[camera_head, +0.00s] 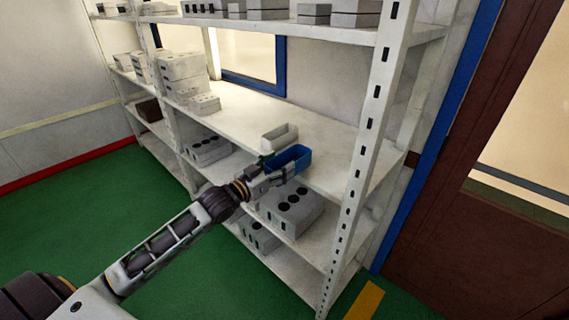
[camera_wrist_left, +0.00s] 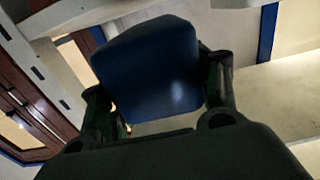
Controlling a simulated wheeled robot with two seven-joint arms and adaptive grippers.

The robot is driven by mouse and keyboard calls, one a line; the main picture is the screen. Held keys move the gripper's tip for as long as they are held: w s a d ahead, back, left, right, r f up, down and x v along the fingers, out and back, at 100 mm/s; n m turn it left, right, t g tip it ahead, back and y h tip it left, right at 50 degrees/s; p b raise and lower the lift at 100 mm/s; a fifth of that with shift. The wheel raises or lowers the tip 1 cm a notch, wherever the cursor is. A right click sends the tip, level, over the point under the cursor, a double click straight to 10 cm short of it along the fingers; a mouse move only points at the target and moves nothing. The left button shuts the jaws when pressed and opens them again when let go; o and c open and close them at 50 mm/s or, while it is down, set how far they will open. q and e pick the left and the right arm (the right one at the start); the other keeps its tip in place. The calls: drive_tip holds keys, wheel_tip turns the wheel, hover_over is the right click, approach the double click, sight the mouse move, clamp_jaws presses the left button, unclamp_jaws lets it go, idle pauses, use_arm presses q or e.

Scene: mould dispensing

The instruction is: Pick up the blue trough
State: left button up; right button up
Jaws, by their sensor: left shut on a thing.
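The blue trough (camera_head: 290,158) is at the front edge of the middle shelf (camera_head: 255,118) in the head view. My left gripper (camera_head: 272,171) is shut on it from the front left. In the left wrist view the blue trough (camera_wrist_left: 150,68) fills the space between the two fingers of the left gripper (camera_wrist_left: 160,95). I cannot tell whether the trough touches the shelf. My right gripper is not in view.
A white trough (camera_head: 279,138) stands just behind the blue one. Grey blocks with dark round holes (camera_head: 292,208) lie on the shelf below. White boxes (camera_head: 184,78) are stacked further left. A slotted shelf post (camera_head: 366,130) rises to the right.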

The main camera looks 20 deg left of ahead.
sight(269, 171)
use_arm(q)
drive_tip(key=shift+v, duration=1.7)
